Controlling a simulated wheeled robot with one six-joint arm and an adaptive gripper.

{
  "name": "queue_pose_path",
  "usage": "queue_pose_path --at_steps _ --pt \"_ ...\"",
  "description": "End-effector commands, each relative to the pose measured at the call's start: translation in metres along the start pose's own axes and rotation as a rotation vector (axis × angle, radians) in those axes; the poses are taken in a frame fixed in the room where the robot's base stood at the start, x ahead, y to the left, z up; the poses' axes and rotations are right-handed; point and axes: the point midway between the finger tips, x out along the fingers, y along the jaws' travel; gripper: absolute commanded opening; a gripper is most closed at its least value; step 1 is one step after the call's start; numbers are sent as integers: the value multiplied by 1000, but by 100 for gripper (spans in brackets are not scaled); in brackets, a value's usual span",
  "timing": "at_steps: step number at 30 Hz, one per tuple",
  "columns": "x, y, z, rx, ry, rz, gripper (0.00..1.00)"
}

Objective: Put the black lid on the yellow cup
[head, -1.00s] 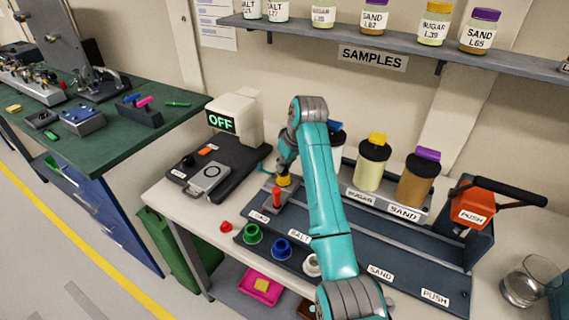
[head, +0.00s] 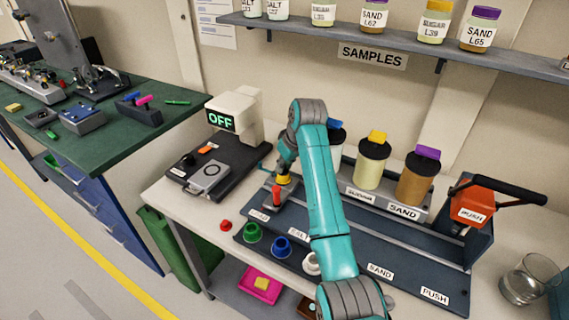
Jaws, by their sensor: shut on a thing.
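The yellow cup (head: 284,180) stands at the left end of the dark station, behind a red-topped lever. Only a small part of it shows. My gripper (head: 284,172) points down right at the top of the yellow cup. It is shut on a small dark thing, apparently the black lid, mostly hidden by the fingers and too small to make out. I cannot tell whether the lid touches the cup's rim.
The red lever (head: 276,195) stands close in front of the cup. Green (head: 252,233) and blue (head: 281,248) cups sit along the front. Jars with dark collars (head: 371,165) stand behind my arm.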

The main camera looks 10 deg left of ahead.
Motion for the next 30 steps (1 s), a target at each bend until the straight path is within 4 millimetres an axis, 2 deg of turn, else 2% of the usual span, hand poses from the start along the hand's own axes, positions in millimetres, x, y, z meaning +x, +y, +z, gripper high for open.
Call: queue_pose_path --at_steps 9,10,12,13,23,26,30 --pt "1 0 0 0 0 0 2" --pt "1 0 0 0 0 0 25" --pt "1 0 0 0 0 0 42" --pt "1 0 0 0 0 0 46" --pt "-1 0 -1 0 1 0 46" --pt "-9 0 -4 0 1 1 46" --pt "-30 0 -13 -1 3 1 46"
